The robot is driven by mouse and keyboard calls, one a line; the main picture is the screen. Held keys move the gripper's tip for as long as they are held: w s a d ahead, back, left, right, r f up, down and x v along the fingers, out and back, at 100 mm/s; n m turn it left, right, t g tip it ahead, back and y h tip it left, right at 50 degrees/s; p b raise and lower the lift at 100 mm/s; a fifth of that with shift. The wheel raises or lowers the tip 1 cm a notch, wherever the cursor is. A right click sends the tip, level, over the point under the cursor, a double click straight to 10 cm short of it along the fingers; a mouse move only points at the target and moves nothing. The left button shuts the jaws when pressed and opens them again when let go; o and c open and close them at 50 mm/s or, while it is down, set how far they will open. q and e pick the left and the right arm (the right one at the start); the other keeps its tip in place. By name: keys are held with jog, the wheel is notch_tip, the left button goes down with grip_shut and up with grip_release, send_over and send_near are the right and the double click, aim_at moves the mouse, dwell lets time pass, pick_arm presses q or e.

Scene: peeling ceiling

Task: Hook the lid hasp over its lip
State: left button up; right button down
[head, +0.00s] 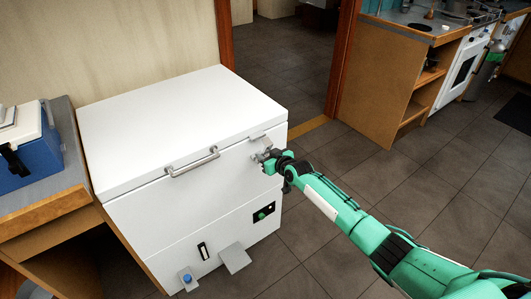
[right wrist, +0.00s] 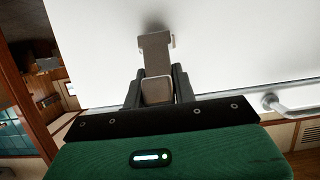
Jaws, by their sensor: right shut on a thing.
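A white chest (head: 190,190) stands against the wall with its white lid (head: 180,120) down. A small metal hasp (head: 262,141) is at the right part of its front, near the lid's edge. My right gripper (head: 268,157) is at this hasp. In the right wrist view, the hasp (right wrist: 155,48) reaches from the white surface to between the fingers of my right gripper (right wrist: 158,88), which are shut on its end plate. I cannot make out the lip or whether the hasp touches it. My left gripper is not in view.
A bar handle (head: 192,162) sticks out from the lid's front, left of the hasp. A counter with a blue cooler (head: 28,150) stands close at the left. A grey pedal (head: 235,257) juts out low on the chest.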

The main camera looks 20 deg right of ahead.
jog(key=shift+w+r+g+p, duration=0.15)
jog(key=shift+r+g+p, duration=0.15)
jog(key=shift+p, duration=0.15)
jog(key=shift+w+a+r+g+h+p, duration=0.15)
jog(key=shift+w+r+g+h+p, duration=0.1)
jog(key=shift+g+p, duration=0.45)
jog(key=shift+w+a+r+g+h+p, duration=0.1)
jog(key=shift+w+g+h+p, duration=0.25)
jog(key=shift+p, duration=0.55)
jog(key=shift+w+a+g+p, duration=0.15)
jog(key=shift+g+p, duration=0.25)
jog(key=shift+g, duration=0.55)
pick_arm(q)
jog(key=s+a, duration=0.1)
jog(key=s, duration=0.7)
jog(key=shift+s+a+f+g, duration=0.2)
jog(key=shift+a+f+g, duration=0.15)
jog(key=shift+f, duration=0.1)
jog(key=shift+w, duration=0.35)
pick_arm(e)
jog(key=c, duration=1.2)
grip_release()
jog(key=shift+w+f, duration=0.1)
jog(key=shift+o, duration=0.2)
